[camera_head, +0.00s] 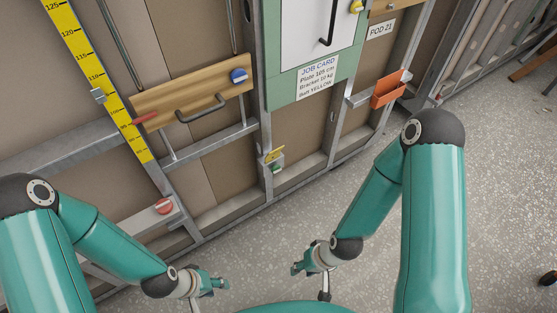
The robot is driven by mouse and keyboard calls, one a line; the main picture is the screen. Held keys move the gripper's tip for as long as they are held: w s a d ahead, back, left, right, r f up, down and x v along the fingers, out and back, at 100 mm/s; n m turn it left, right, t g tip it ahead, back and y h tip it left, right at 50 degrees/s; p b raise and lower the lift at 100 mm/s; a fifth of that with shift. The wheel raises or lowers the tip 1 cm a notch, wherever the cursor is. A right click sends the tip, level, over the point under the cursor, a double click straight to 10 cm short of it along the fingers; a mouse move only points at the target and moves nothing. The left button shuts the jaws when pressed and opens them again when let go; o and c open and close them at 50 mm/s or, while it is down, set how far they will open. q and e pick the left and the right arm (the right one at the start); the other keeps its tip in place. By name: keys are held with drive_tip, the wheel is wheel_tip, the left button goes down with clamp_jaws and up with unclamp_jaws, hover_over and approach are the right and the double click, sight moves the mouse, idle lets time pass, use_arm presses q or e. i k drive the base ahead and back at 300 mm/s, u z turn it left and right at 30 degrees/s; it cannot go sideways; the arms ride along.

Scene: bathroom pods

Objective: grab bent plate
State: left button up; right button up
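An orange folded piece (388,93), which looks like the bent plate, sits at a grey metal ledge on the wall frame, upper right. I cannot tell how it is fixed there. My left gripper (212,283) is low in the view, left of centre, over the floor and far from the orange piece. My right gripper (301,266) is low near the centre, also well below and apart from the orange piece. Both grippers are small in the view and seem empty. Whether their fingers are open or shut is unclear.
A wooden board (195,95) with a grey handle and blue knob is mounted beside a yellow scale (92,65). A job card (317,77) hangs on a green panel (352,62). Metal studs line the wall. The speckled floor (500,150) is clear at right.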

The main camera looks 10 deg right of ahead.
sight(274, 158)
drive_tip(key=z, duration=1.1)
drive_tip(key=i, duration=0.95)
drive_tip(key=u, duration=4.55)
drive_tip(key=k, duration=0.1)
drive_tip(key=z, duration=2.85)
drive_tip(key=k, duration=0.95)
drive_tip(key=u, duration=0.1)
drive_tip(key=i, duration=0.45)
drive_tip(key=u, duration=0.05)
